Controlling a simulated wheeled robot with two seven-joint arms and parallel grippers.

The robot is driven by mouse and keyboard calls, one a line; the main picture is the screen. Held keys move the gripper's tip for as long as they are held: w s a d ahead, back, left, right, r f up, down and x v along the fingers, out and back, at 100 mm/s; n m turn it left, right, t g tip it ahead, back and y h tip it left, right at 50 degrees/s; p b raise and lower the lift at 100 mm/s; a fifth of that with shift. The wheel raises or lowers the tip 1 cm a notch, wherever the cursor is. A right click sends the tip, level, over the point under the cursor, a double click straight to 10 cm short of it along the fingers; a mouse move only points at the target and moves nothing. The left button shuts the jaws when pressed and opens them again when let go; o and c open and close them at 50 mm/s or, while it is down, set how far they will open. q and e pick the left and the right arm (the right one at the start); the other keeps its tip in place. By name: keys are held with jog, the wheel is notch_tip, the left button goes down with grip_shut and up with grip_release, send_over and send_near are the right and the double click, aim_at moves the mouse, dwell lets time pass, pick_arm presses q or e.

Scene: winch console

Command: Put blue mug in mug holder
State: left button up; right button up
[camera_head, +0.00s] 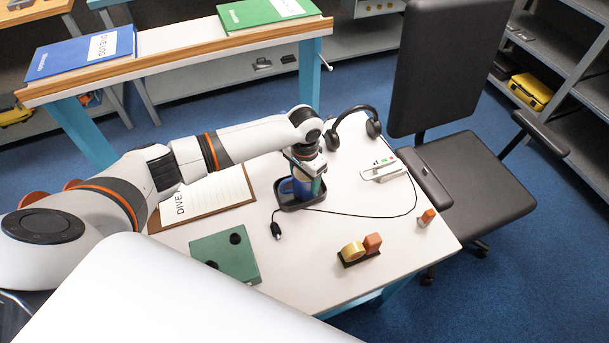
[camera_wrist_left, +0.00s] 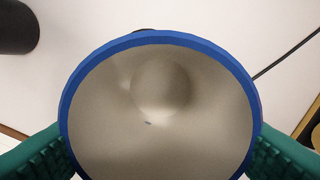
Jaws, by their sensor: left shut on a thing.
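The blue mug (camera_head: 286,187) is at the back middle of the white table, mostly hidden by my left gripper (camera_head: 308,180). In the left wrist view I look down into the mug (camera_wrist_left: 160,110), with its blue rim and pale inside. Green fingers of my left gripper (camera_wrist_left: 160,150) press on both sides of it. The mug holder, a black tray with a low rim (camera_head: 291,207), is directly beneath the mug. I cannot tell whether the mug rests on its floor or hangs just above it. My right gripper is not in view.
A headset (camera_head: 354,124) lies behind the holder, a white device (camera_head: 382,171) to its right, and a clipboard (camera_head: 208,196) to its left. A black cable (camera_head: 350,214) runs close by the holder. A green box (camera_head: 226,257) and tape dispenser (camera_head: 357,250) stand nearer me.

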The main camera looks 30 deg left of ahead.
pick_arm(q)
jog(key=o, duration=1.3)
jog(key=shift+f, duration=0.15)
jog(key=shift+c, duration=0.2)
notch_tip(320, 180, up, 12)
